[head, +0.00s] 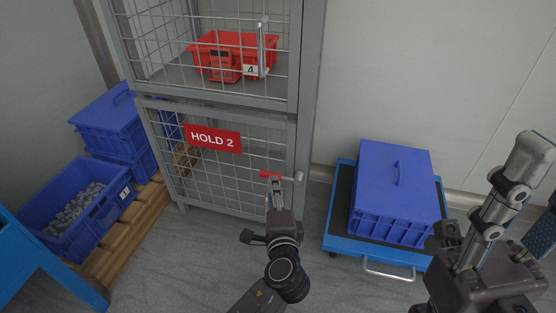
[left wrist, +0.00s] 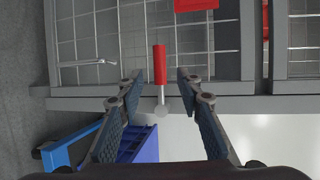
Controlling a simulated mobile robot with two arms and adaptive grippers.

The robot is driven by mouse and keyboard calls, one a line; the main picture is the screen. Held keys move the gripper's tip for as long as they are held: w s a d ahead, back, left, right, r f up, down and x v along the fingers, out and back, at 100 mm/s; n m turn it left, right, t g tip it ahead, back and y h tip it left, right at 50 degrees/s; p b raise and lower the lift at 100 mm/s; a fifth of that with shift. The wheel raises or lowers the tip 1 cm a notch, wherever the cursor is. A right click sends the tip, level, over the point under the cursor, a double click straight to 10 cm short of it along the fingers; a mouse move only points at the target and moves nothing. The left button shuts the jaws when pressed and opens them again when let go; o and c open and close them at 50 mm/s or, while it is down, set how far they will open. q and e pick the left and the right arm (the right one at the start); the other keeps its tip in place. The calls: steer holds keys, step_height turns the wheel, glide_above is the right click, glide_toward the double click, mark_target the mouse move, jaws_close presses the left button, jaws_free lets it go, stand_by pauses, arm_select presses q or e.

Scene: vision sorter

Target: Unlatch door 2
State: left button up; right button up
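Door 2 is the lower wire-mesh door (head: 225,170) of a grey cage, with a red "HOLD 2" sign (head: 213,138); it looks closed. Its latch has a red handle (head: 270,174) and a grey rounded end (head: 298,176) at the door's right edge. In the left wrist view the red handle (left wrist: 160,65) and grey end (left wrist: 161,108) lie in line with the gap between my fingers. My left gripper (head: 277,183) is open and empty in front of the latch; contact cannot be told. My right gripper (head: 537,190) appears open at the right, partly cut off.
The upper compartment holds a red bin (head: 235,55). Blue crates (head: 110,125) and an open blue bin (head: 75,210) stand on a pallet at left. A lidded blue crate (head: 392,190) sits on a blue cart (head: 338,235) at right. Floor before the door is clear.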

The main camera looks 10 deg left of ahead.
mark_target(282, 175)
arm_select(q)
steer(key=b+x, duration=0.3)
steer(key=x, duration=0.4)
steer(key=shift+w+a+f, duration=0.1)
steer(key=shift+a+f, duration=0.1)
steer(key=shift+w, duration=0.4)
steer(key=shift+c, duration=0.2)
steer(key=shift+s, duration=0.25)
steer(key=c, duration=0.8)
jaws_close()
